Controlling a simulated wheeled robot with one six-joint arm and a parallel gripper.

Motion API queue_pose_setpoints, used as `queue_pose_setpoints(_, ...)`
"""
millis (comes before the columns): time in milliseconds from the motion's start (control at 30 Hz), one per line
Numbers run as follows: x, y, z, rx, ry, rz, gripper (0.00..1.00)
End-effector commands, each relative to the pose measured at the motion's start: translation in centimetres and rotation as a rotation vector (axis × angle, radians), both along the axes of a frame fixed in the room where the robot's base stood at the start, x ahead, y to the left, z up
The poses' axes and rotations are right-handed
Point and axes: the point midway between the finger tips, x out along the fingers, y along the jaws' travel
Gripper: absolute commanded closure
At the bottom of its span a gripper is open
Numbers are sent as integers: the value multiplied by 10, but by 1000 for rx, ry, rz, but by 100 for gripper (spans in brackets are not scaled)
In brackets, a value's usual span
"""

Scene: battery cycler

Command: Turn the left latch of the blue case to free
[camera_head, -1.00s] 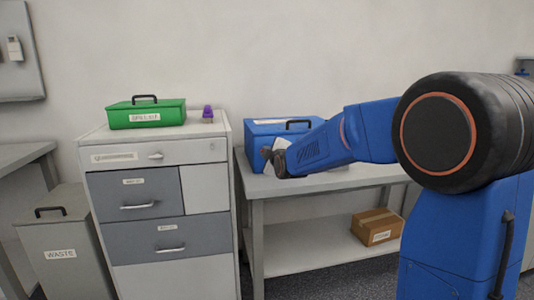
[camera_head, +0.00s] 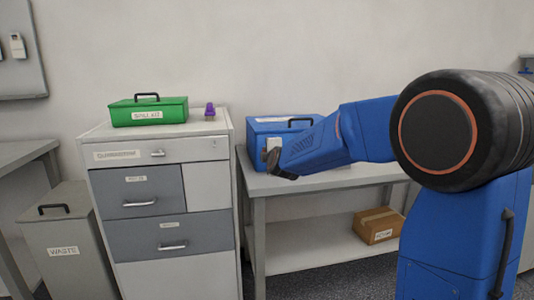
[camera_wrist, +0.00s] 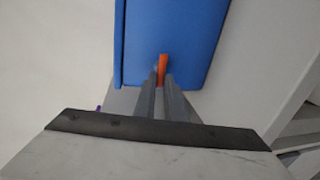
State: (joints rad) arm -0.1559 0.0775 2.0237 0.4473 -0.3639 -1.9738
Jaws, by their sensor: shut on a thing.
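The blue case (camera_head: 262,132) stands on the grey bench, its dark handle up; my wrist covers part of its front. In the wrist view its blue face (camera_wrist: 190,30) fills the top middle. An orange latch (camera_wrist: 163,66) shows there as a narrow upright bar near the case's edge. My gripper (camera_wrist: 160,84) is shut on the orange latch, with the two grey fingers close around it. In the head view my gripper (camera_head: 270,160) is at the case's left front, and the fingers and latch are too small or hidden to tell apart.
The bench (camera_head: 340,179) has a lower shelf with a cardboard box (camera_head: 378,226). A drawer cabinet (camera_head: 165,225) stands close on the left, with a green case (camera_head: 150,112) and a purple object (camera_head: 210,110) on top. A waste bin (camera_head: 60,245) is at far left.

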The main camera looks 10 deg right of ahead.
Motion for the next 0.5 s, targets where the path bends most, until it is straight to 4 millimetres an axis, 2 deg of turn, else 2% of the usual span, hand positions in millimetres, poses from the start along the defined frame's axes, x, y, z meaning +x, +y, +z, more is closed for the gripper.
queue_pose_setpoints(333,0,-1,-2,-3,3,-1,100)
queue_pose_setpoints(400,0,-1,-2,-3,3,-1,78)
queue_pose_setpoints(433,1,-1,-2,-3,3,-1,71)
queue_pose_setpoints(500,1,-1,-1,-3,1,-1,71)
